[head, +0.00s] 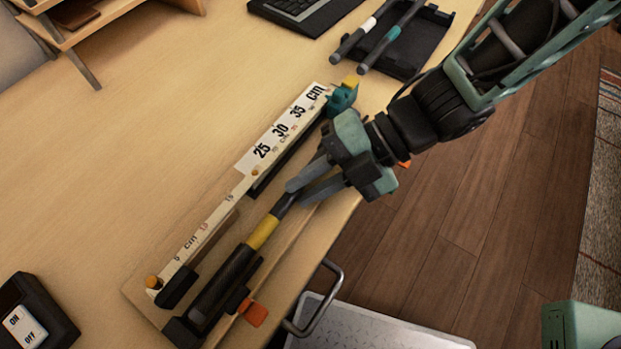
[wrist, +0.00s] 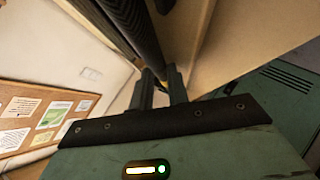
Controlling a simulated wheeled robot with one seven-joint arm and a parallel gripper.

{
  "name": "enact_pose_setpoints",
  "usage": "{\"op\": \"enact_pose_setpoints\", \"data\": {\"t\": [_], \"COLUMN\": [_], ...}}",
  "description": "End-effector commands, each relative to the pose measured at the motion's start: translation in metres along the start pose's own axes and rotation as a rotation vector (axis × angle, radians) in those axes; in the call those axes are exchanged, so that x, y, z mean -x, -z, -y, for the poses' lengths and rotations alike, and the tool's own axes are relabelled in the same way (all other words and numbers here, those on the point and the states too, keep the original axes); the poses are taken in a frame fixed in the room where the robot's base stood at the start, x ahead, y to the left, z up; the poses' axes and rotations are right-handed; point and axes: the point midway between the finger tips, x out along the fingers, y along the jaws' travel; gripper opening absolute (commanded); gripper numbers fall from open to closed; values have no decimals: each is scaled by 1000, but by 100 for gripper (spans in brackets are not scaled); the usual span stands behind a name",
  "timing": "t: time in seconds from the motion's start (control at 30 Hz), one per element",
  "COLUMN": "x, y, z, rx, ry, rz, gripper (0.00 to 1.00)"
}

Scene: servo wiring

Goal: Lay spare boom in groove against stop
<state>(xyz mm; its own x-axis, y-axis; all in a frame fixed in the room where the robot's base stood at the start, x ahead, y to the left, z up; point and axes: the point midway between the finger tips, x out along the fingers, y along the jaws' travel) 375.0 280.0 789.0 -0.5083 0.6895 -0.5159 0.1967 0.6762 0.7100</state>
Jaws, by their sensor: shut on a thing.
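A dark boom with a yellow band (head: 262,232) lies lengthwise along the wooden jig board (head: 140,289), its thick black part toward the lower left. My gripper (head: 293,192) is shut on its thinner grey upper end. In the wrist view the black boom (wrist: 132,28) runs up and away from between my two fingers (wrist: 161,88). A black block (head: 184,333) is at the boom's lower end. I cannot tell whether the boom touches it or is fully down in the groove, which is hidden beneath it.
A white centimetre ruler (head: 213,222) runs along the jig, left of the boom. A teal part (head: 342,97) is at its far end. An orange knob (head: 254,314) sticks out at the near right.

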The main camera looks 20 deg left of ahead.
Motion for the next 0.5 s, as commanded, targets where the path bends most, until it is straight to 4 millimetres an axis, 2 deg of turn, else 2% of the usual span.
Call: {"op": "enact_pose_setpoints", "data": {"t": [0.43,0.47,0.5], "x": [-2,-2,-2], "y": [-2,-2,-2], "z": [5,5,5], "rx": [-5,-5,-5], "ry": [10,10,10], "rz": [4,4,3], "gripper": [0,19,30]}}
